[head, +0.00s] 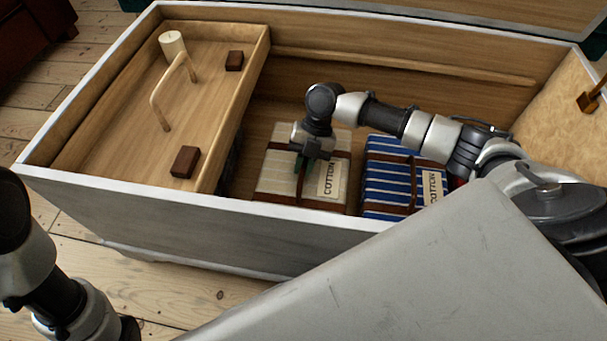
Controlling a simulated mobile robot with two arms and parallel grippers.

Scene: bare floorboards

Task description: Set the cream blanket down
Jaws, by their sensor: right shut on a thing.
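The cream blanket (276,174) is a folded bundle with dark brown straps and a COTTON label. It is inside the open chest (215,208), low down, left of a blue striped blanket. My right gripper (304,163) is over the top of the cream blanket, pointing down, and is shut on it. The fingertips are partly hidden by the wrist. I cannot tell whether the blanket's underside touches the chest floor. My left arm shows at the left edge, outside the chest; its gripper is not in view.
A blue striped blanket (385,178) with a COTTON label lies just right of the cream one. A wooden tray (112,128) with a handle (172,90), a cream candle (172,45) and two dark blocks fills the chest's left end. The chest's front wall stands between.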

